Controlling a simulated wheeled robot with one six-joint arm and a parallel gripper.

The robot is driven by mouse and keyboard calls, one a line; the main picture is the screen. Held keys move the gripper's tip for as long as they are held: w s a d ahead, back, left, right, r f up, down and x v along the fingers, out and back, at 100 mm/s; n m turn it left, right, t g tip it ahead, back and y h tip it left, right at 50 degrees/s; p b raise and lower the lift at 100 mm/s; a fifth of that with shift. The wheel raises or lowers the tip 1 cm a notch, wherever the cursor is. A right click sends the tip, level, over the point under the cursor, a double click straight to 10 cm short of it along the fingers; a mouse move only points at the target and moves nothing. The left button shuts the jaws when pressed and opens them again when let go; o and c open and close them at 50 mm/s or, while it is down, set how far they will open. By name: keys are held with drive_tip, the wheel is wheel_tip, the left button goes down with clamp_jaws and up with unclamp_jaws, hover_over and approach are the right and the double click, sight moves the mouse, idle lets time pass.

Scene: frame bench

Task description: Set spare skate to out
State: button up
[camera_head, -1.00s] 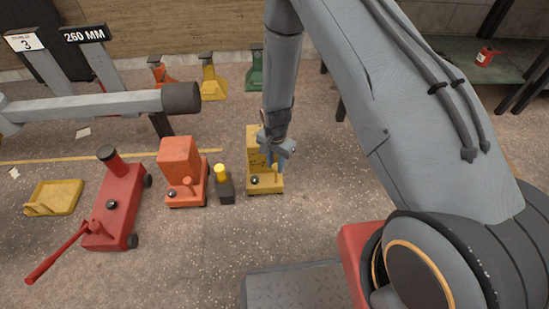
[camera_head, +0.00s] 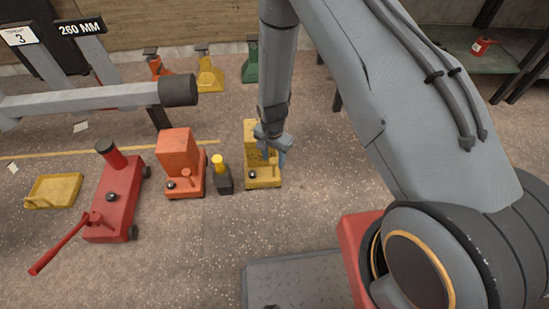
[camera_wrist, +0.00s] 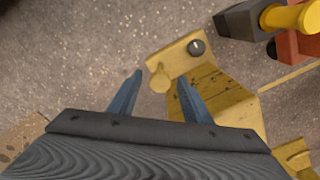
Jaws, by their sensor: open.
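A yellow wheeled unit (camera_head: 262,181) stands on the floor. I take it to be a skate, but I see no label saying which is the spare. The wrist view shows its base plate (camera_wrist: 180,60), with a dark round knob (camera_wrist: 196,47) and a short yellow peg (camera_wrist: 160,82). My gripper (camera_head: 274,156) is over this unit. In the wrist view its two blue fingers (camera_wrist: 160,77) are apart and empty, with the peg showing between them. I cannot tell how far above the peg they are. The unit's back is partly hidden by my gripper.
A black block with a yellow top (camera_head: 223,178) stands close left of the yellow unit. Farther left are an orange unit (camera_head: 182,160), a red jack (camera_head: 115,200) and a yellow tray (camera_head: 54,190). A grey beam (camera_head: 90,100) hangs behind.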

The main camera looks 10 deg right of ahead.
wheel_tip(320, 180, up, 8)
drive_tip(key=shift+f+p, duration=0.1)
drive_tip(key=shift+p, duration=1.05)
